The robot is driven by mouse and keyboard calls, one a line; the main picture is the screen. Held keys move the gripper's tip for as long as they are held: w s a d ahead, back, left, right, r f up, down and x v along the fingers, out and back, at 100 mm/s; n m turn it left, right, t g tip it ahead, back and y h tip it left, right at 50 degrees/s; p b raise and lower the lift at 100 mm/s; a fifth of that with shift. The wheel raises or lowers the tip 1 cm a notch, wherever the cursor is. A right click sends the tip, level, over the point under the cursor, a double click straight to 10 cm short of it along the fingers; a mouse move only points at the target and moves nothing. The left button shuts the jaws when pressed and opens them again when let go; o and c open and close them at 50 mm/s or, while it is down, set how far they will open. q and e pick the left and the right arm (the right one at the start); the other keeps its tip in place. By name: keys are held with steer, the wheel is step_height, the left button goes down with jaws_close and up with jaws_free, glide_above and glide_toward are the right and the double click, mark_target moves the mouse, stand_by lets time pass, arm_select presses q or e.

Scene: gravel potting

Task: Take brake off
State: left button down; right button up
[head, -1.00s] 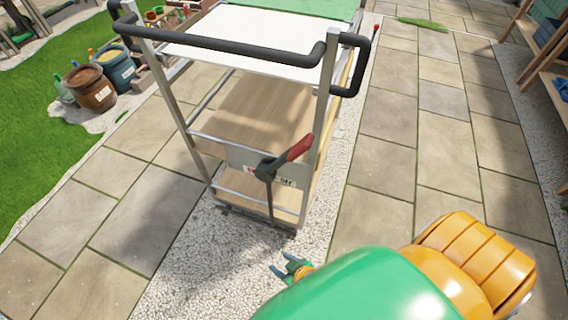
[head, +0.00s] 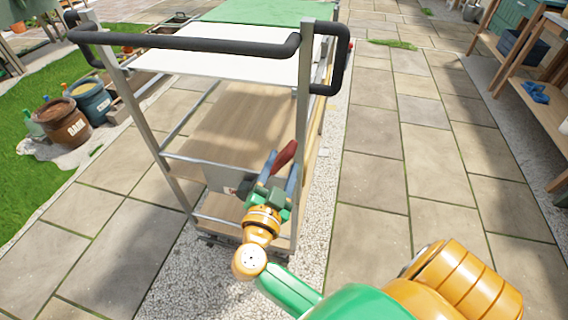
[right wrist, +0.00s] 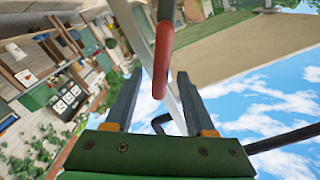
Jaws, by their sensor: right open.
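The trolley's brake lever has a red handle (head: 285,155) that tilts up and to the right at the near end of the trolley (head: 232,118). My right gripper (head: 279,172) is open at the lever, and its fingers hide the lever's lower part and most of the label plate (head: 216,178). In the right wrist view the red handle (right wrist: 162,50) shows between the two spread fingers of the right gripper (right wrist: 159,80). I cannot tell whether either finger touches it. My left gripper is not in view.
A black push bar (head: 200,42) runs across the trolley top above my right gripper. Wooden shelving (head: 540,90) stands at the right. The paving right of the trolley is clear.

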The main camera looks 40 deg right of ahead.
steer(key=shift+x, duration=1.1)
jaws_close()
stand_by(0.5)
